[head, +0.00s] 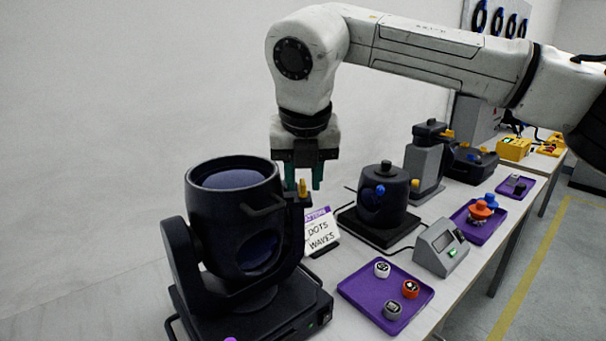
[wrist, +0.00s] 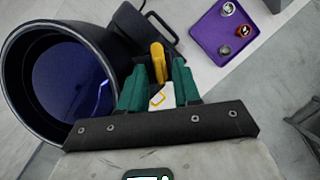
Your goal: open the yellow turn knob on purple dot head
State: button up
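The black moving head (head: 235,215) stands at the front left of the table, with a purple dot (head: 229,339) at its base, cut by the picture's bottom edge. Its yellow turn knob (head: 303,188) sits on the right side of the head. My gripper (head: 304,181) points down over it with teal fingers apart. In the wrist view the yellow knob (wrist: 158,58) shows between the tips of my open gripper (wrist: 159,67), with a gap on each side. I cannot tell whether a finger touches it.
A "DOTS WAVES" card (head: 321,232) stands right behind the head. A purple tray (head: 365,291) with several small round pieces lies to the right.

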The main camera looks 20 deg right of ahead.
jog(key=shift+r, duration=0.1)
jog(key=v, duration=1)
jog(key=shift+s+r, duration=0.15)
jog(key=shift+r, duration=0.1)
dwell(0.3)
